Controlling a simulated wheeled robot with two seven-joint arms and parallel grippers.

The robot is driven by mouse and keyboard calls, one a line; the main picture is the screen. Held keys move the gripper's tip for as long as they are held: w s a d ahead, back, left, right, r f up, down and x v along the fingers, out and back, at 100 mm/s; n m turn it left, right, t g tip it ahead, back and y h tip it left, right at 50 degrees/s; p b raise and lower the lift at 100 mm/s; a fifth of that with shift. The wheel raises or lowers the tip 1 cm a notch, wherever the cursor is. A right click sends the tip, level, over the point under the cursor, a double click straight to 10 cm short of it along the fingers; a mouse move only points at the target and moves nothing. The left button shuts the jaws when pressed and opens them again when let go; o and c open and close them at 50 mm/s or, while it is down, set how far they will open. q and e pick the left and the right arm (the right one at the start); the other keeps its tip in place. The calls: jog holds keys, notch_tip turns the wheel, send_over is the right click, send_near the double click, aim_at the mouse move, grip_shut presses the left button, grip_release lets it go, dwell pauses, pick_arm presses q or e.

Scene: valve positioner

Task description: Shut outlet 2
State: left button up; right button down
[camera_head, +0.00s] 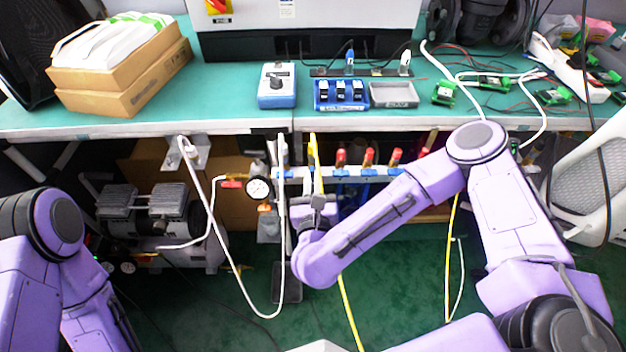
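A grey manifold bar (355,174) runs below the front edge of the workbench. Several red-topped fittings stand up from it, among them one at the left (341,157), one in the middle (368,157) and one farther right (395,158). Blue parts, which look like valve handles, sit along the bar below them. No outlet number is readable. My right gripper (316,203) is at the left part of the bar, beside the yellow hose. Its fingertips are small and partly hidden by the wrist, so its opening and any contact are unclear. My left gripper is out of view.
A pressure gauge (258,188) and a red-handled valve (232,183) are left of the bar. White and yellow hoses (349,310) hang around my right wrist. The bench (225,110) overhangs this area. A compressor (150,215) stands on the floor at left.

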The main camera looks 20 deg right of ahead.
jog(key=shift+n, duration=0.4)
jog(key=n+p, duration=0.1)
jog(key=n, duration=0.1)
jog(key=shift+a+r+n, duration=0.1)
jog(key=shift+n, duration=0.3)
jog(key=shift+a+f+n+p, duration=0.15)
jog(key=shift+n+p, duration=0.6)
jog(key=shift+n, duration=2.45)
jog(key=shift+f+n+p, duration=0.2)
jog(key=shift+n+p, duration=0.55)
jog(key=shift+n, duration=2.45)
jog(key=c, duration=1.2)
grip_release()
